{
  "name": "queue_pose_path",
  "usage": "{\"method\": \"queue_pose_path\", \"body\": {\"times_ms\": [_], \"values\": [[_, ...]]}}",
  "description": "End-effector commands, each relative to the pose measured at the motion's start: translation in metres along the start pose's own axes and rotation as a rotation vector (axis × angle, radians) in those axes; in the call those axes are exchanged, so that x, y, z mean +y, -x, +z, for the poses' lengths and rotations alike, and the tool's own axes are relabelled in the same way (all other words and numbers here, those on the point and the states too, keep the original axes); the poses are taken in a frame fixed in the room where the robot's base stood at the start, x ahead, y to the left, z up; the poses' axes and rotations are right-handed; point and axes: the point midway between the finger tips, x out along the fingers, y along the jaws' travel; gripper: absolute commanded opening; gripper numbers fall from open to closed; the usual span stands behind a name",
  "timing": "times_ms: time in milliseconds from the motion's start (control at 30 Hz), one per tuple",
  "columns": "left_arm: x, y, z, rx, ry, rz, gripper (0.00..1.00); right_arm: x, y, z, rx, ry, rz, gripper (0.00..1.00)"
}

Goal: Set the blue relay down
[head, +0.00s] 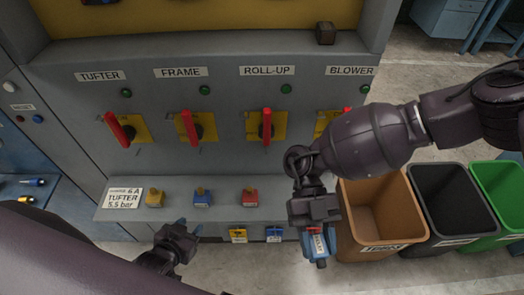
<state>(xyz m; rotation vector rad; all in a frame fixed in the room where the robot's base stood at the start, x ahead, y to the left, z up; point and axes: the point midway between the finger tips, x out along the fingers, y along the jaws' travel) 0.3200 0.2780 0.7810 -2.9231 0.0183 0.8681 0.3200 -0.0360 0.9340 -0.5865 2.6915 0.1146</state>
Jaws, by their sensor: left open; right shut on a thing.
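My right gripper (317,230) is shut on a blue relay (321,256), a blue block with a red and white mark. It holds it in the air in front of the panel, left of the brown bin. The gripper's fingers partly cover it. My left gripper (189,229) is open and empty, low in front of the panel's ledge. On the ledge (225,211) stand a yellow block (155,199), a blue block (202,198) and a red block (250,198), each with a small knob on top.
Red-handled switches labelled TUFTER (118,129), FRAME (190,127), ROLL-UP (266,126) and BLOWER line the panel; my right arm partly hides the last. Yellow (238,235) and blue (274,234) pieces sit below the ledge. Brown (378,217), black (452,206) and green (500,190) bins stand right.

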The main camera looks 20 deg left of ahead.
Motion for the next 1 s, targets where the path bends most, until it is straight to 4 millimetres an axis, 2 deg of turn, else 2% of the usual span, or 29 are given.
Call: {"method": "queue_pose_path", "body": {"times_ms": [33, 100, 200, 467, 633, 767, 1000], "values": [[0.000, 0.000, -0.002, 0.003, 0.000, 0.000, 0.43, 0.010, 0.009, -0.002, 0.001, -0.059, 0.155, 0.14], [0.000, 0.000, -0.003, 0.005, -0.001, 0.000, 0.43, 0.024, 0.022, -0.005, 0.004, -0.141, 0.348, 0.14], [0.000, -0.001, -0.005, 0.008, -0.001, 0.001, 0.43, 0.038, 0.040, -0.007, 0.004, -0.235, 0.574, 0.14], [0.000, -0.001, -0.008, 0.012, -0.001, 0.001, 0.43, 0.049, 0.088, -0.004, 0.006, -0.441, 1.063, 0.14], [0.000, 0.000, -0.009, 0.013, -0.001, 0.001, 0.43, 0.042, 0.119, 0.004, 0.007, -0.564, 1.354, 0.14], [0.000, 0.001, -0.009, 0.012, 0.000, 0.001, 0.43, 0.027, 0.142, 0.015, 0.009, -0.659, 1.579, 0.14], [0.000, 0.004, -0.007, 0.006, 0.001, -0.001, 0.43, -0.018, 0.173, 0.046, 0.014, -0.831, 1.990, 0.14]]}}
